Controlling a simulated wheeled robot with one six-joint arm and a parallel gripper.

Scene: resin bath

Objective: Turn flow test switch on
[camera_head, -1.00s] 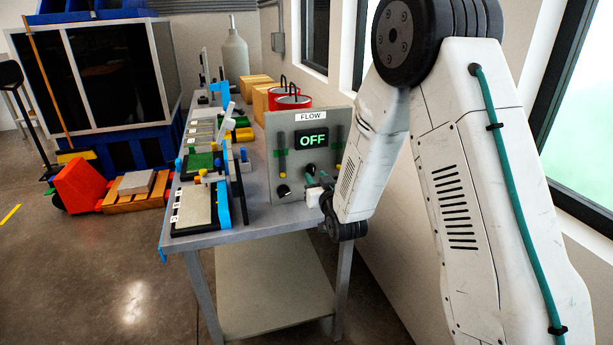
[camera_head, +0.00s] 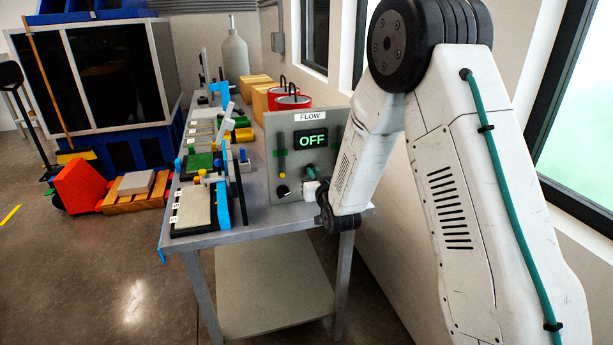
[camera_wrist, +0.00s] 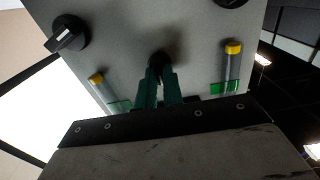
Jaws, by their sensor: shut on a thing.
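The grey flow panel (camera_head: 280,160) stands at the near right end of the bench. Its FLOW label (camera_head: 310,116) is above a display (camera_head: 311,139) that reads OFF in green. My gripper (camera_head: 308,172) is at the lower right of the panel face. In the wrist view my green fingers (camera_wrist: 158,78) are shut on a small dark knob (camera_wrist: 158,58) on the panel, mostly hidden between the fingertips. A black knob with a white mark (camera_wrist: 67,34) is at upper left there, apart from the fingers.
Two yellow-capped tubes flank my fingers in the wrist view, one left (camera_wrist: 97,80) and one right (camera_wrist: 231,65). The wall and windows are close on the right.

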